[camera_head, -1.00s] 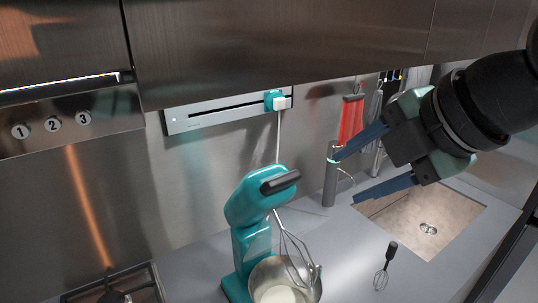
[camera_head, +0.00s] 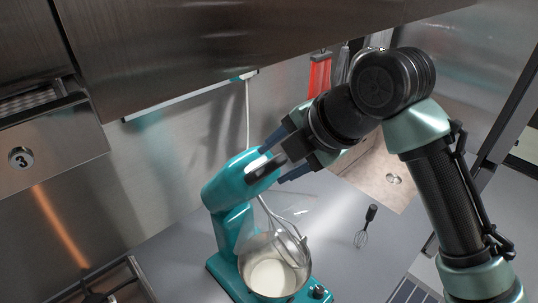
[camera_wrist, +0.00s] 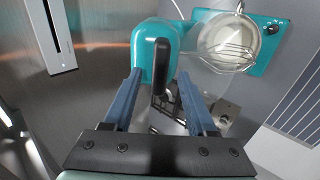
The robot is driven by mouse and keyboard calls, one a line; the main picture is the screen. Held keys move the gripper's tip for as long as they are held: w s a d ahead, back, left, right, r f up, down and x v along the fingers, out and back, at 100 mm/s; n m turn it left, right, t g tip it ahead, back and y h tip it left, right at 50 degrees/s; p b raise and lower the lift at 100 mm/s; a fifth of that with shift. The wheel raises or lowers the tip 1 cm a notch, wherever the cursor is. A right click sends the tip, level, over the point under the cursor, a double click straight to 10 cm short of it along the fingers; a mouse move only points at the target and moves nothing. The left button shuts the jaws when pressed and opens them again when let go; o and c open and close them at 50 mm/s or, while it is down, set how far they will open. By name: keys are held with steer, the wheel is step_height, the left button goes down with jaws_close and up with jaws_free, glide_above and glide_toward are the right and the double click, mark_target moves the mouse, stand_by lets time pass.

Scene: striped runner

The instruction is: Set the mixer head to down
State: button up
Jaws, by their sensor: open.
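The teal stand mixer (camera_head: 228,192) stands on the grey counter with its head (camera_head: 240,178) tilted up. A black handle (camera_head: 266,168) sits at the end of the head. The whisk (camera_head: 285,232) hangs over a metal bowl (camera_head: 273,270) with pale contents. My gripper (camera_head: 272,160) is at the raised end of the head. In the wrist view my gripper (camera_wrist: 157,88) is open, with its blue fingers on either side of the head's end and the black handle (camera_wrist: 162,62) between them. I cannot tell whether the fingers touch it.
A small black-handled whisk (camera_head: 366,226) lies on the counter to the right. A stove grate (camera_head: 105,288) is at the lower left. Upper cabinets (camera_head: 230,40) overhang the counter. A red utensil (camera_head: 320,75) hangs on the back wall.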

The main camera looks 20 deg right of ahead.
mark_target(272, 165)
steer(key=shift+p+x, duration=0.4)
steer(key=shift+x, duration=1.35)
jaws_close()
